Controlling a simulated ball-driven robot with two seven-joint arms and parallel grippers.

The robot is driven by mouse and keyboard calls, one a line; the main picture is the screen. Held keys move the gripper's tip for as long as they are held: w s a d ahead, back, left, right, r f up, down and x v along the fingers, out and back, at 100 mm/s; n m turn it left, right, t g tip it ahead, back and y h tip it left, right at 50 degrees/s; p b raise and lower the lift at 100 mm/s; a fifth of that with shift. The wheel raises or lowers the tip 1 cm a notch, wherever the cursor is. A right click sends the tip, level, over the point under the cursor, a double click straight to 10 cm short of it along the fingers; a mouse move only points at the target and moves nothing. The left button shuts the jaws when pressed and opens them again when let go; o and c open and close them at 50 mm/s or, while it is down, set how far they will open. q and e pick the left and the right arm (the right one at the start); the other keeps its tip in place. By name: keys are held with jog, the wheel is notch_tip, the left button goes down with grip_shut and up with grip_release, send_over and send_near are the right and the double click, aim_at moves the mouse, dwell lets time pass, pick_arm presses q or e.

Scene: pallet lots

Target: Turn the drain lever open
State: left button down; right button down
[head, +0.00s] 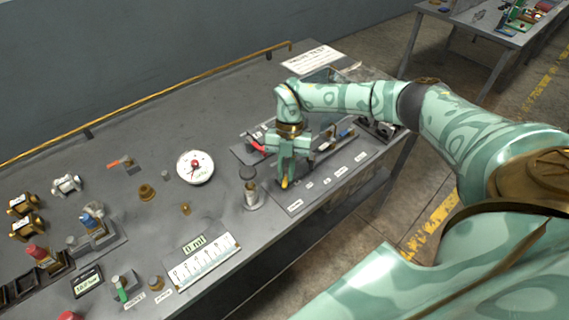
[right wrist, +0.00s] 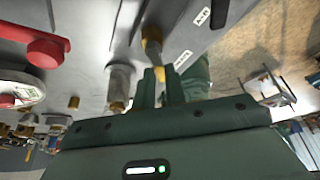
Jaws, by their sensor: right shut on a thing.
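My right gripper (head: 285,174) points down over the panel (head: 322,178) near the bench's front edge. It is shut on a small yellow lever (head: 284,184), which I take to be the drain lever; only its tip shows below the fingers. In the right wrist view the gripper's fingers (right wrist: 166,84) close around the yellow-brown lever (right wrist: 151,42). The base of the lever is partly hidden, so I cannot tell its exact angle. My left gripper is not in view.
A clear cup (head: 251,192) stands just left of the gripper. A red-handled lever (head: 256,144) is behind it, and a round gauge (head: 195,167) is farther left. A ruled scale (head: 203,258) lies at the front. A brass rail (head: 150,103) runs along the back.

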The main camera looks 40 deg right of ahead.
jog(key=n, duration=0.2)
jog(key=n+h+p, duration=0.1)
jog(key=n, duration=0.1)
jog(key=shift+s+d+r+n+g+h, duration=0.1)
jog(key=shift+d+r+n+g+h, duration=0.1)
jog(key=shift+d+n+g+h, duration=0.15)
jog(key=shift+s+d+f+n+h+p, duration=0.1)
jog(key=shift+d+n+h+p, duration=0.15)
jog(key=shift+n, duration=0.55)
jog(key=shift+w+d+r+n+h+p, duration=0.15)
jog(key=shift+n+h, duration=0.25)
jog(key=shift+n, duration=0.45)
jog(key=shift+s+d+f+n+h+p, duration=0.15)
jog(key=shift+n+h+p, duration=0.15)
jog(key=shift+n, duration=0.5)
jog(key=c, duration=1.5)
grip_release()
jog(key=shift+o, duration=0.2)
jog(key=v, duration=1.6)
jog(key=shift+w, duration=0.3)
jog(key=shift+g, duration=0.25)
